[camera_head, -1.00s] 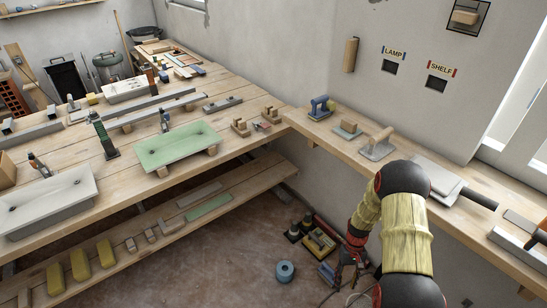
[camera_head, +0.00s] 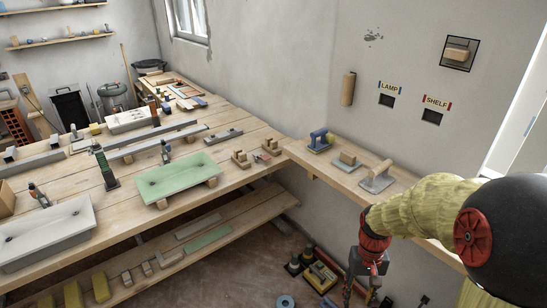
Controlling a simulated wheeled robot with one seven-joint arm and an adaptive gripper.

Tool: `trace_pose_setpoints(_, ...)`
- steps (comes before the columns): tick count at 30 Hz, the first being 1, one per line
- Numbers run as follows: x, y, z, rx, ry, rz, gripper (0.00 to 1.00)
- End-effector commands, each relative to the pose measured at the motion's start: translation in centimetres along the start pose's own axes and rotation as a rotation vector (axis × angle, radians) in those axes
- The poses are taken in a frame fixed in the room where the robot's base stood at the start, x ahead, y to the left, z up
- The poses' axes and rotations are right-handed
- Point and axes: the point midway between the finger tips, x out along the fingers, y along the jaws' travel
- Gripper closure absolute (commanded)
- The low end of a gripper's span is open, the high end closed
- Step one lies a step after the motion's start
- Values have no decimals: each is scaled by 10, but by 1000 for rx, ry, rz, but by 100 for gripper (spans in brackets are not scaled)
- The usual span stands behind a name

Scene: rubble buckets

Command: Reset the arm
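My arm shows at the lower right of the head view, with yellow sleeves and black and red joints. My gripper (camera_head: 360,290) hangs below the red wrist, pointing down, in front of the bench at the right and above the floor. Its fingers are dark and partly cut off by the bottom edge of the view. I cannot tell whether they are open or shut, or whether anything is between them.
A wooden bench (camera_head: 235,152) carries a green basin (camera_head: 180,175) and a white basin (camera_head: 45,235). Trowels and floats (camera_head: 378,178) lie on the right-hand bench, close to my arm. Tools (camera_head: 320,275) sit on the floor beside my gripper. A lower shelf (camera_head: 235,222) holds several bars.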

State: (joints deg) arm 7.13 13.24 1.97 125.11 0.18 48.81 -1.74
Motion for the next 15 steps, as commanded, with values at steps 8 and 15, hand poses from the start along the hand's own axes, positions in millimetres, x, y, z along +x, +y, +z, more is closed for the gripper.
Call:
trace_pose_setpoints(8, -56, -10, 49, 0, 100, 5, 62)
trace_pose_setpoints(15, -93, -17, 89, -16, 198, 7, 62)
